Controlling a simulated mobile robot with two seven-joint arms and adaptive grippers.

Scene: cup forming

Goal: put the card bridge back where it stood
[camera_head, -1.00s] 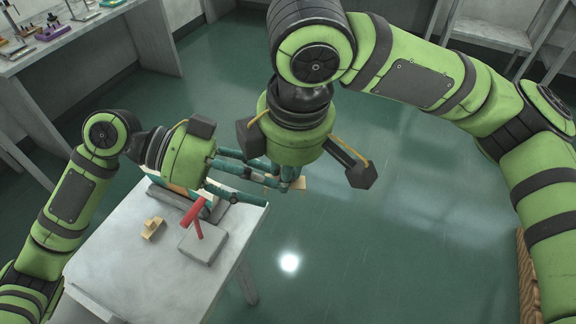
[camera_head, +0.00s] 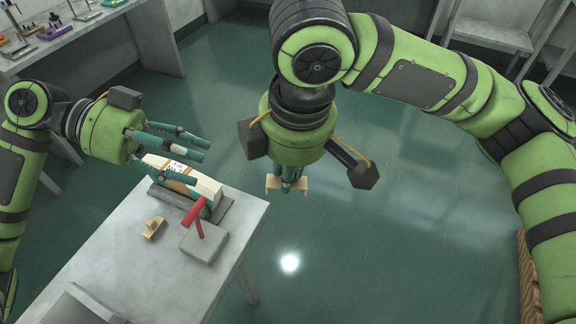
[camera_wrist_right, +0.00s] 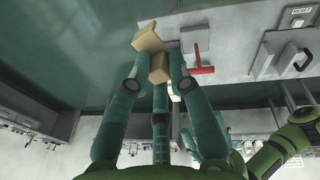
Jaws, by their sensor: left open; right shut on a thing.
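The card bridge, a tan stepped piece (camera_head: 272,183), is held in my right gripper (camera_head: 287,184), out over the green floor beyond the table's right edge. In the right wrist view the card bridge (camera_wrist_right: 148,40) sits between the teal fingertips of my right gripper (camera_wrist_right: 157,72). My left gripper (camera_head: 197,160) is open and empty beside and above a long pale box with an orange band (camera_head: 207,188). Its lower finger overlaps the box in the picture; I cannot tell whether they touch.
The box rests in a dark grey cradle (camera_head: 219,212) on the grey table (camera_head: 150,275). A red lever (camera_head: 195,212) on a grey block (camera_head: 204,245) stands in front. A small yellow-tan piece (camera_head: 153,228) lies to their left. The table's near middle is clear.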

